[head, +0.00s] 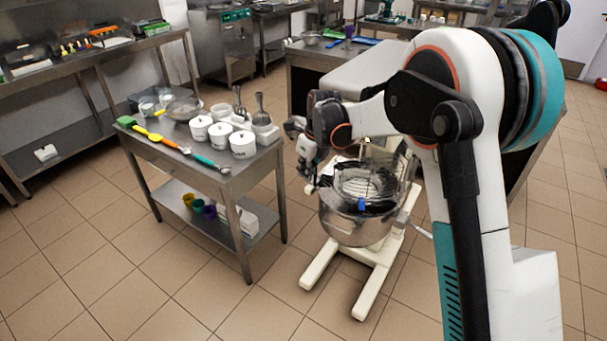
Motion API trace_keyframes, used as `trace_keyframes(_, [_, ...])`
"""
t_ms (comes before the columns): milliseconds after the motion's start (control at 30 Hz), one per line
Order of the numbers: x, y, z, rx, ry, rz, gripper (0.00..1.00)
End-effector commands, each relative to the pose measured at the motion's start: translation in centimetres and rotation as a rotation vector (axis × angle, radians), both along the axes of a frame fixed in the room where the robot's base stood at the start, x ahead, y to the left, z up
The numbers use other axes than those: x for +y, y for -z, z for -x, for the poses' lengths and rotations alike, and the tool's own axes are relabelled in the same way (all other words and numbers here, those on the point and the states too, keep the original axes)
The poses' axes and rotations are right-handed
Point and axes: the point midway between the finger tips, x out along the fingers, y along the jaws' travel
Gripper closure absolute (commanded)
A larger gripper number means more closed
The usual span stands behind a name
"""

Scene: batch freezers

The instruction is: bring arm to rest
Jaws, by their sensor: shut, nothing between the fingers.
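My arm comes in from the right and reaches across the upper middle of the head view, bent at its large teal-ringed joint. My gripper (308,172) hangs at the arm's far end, just right of the small steel table and beside the upper left of the mixer (352,228). It is shut and nothing shows in it. Its fingertips are small and dark in this view, and I cannot tell how far they are from the mixer bowl's wire guard.
The steel table (212,180) at centre left holds several white pots, scoops, bowls and coloured spatulas. Coloured cups (198,207) stand on its lower shelf. The mixer's cream legs (372,290) spread over the tiles. A long counter (90,55) stands at far left. The front-left floor is clear.

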Motion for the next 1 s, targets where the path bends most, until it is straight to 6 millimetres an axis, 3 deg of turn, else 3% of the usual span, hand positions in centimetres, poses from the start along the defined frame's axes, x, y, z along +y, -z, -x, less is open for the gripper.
trace_keyframes(300, [0.4,-5.3,1.2,0.0,0.0,0.0,1.0])
trace_keyframes(600, [0.3,-7.8,2.0,-0.009,-0.02,0.005,1.0])
trace_keyframes(767, [-1.8,-10.2,3.9,-0.068,-0.161,0.038,1.0])
trace_keyframes(1000, [-6.5,-14.8,9.4,-0.207,-0.519,0.145,1.0])
